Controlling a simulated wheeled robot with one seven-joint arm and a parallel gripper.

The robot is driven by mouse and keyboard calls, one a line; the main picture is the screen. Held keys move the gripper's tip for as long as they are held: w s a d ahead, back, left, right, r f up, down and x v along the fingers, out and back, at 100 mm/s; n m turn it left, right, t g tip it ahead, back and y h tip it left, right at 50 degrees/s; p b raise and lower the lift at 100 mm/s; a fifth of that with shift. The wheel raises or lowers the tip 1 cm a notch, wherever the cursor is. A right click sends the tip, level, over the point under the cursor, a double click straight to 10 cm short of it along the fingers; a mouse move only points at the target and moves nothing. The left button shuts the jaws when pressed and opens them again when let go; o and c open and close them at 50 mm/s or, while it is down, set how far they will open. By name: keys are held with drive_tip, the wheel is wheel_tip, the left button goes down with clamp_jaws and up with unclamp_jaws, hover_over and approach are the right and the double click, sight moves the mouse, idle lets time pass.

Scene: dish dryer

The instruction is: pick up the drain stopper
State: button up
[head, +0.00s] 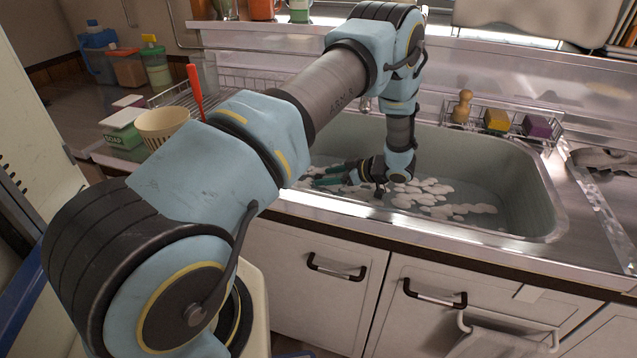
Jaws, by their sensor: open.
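I cannot make out the drain stopper in the head view; white foam patches and my own arm cover much of the sink floor. The sink (537,207) is a wide basin with white foam (430,192) in it. My gripper (322,177) reaches down inside the left part of the basin, its dark green fingers pointing left, close above or among the foam. The gripper is open, and I see nothing held between the fingers. Whether it touches anything is too small to tell.
A wire caddy on the sink's back edge holds a brush (462,107), a yellow sponge (496,119) and a purple sponge (537,126). A dish rack (240,84), a cream cup (161,127) and a green soap box (124,131) stand left.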

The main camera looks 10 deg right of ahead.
sight(321, 176)
drive_tip(key=p+x, duration=0.1)
drive_tip(key=x, duration=0.3)
drive_tip(key=shift+w, duration=0.15)
clamp_jaws()
idle(0.5)
